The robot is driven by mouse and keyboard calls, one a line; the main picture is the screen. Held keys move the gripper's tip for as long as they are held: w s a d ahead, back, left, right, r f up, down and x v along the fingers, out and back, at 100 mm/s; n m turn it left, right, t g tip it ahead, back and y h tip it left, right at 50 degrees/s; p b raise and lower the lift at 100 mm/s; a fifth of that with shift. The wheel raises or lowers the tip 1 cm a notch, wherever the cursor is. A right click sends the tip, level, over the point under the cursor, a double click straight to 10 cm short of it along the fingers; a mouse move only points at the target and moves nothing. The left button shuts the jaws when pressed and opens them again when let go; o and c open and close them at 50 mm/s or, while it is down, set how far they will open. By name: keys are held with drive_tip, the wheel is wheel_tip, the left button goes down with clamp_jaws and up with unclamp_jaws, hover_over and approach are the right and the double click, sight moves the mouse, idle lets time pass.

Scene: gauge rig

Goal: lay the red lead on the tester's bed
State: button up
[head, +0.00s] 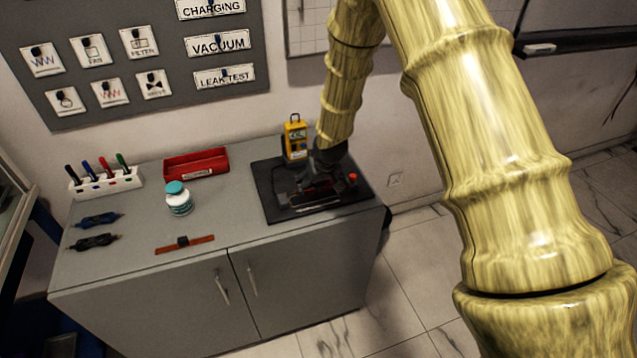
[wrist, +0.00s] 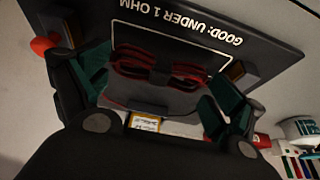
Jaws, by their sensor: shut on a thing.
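The tester's bed is a black plate (head: 275,207) with a white outline at the right end of the counter. The wrist view shows the bed (wrist: 210,15) with the words "GOOD: UNDER 1 OHM". My gripper (head: 312,190) is low over the bed. In the wrist view my gripper (wrist: 158,88) has its green-padded fingers on either side of the red lead (wrist: 185,70), a looped bundle with a black band, and is shut on it. The lead is over the outlined area; I cannot tell whether it touches the bed. In the head view my gripper mostly hides it.
A yellow meter (head: 296,136) stands behind the bed, and a red knob (head: 353,177) is at its right.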

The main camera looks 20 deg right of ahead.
drive_tip(key=shift+f+b, duration=0.6)
drive_tip(key=shift+f, duration=0.65)
drive_tip(key=o, duration=0.7)
drive_tip(key=shift+r, duration=0.1)
drive_tip(key=shift+r+p, duration=2.5)
drive_tip(key=shift+r, duration=1.45)
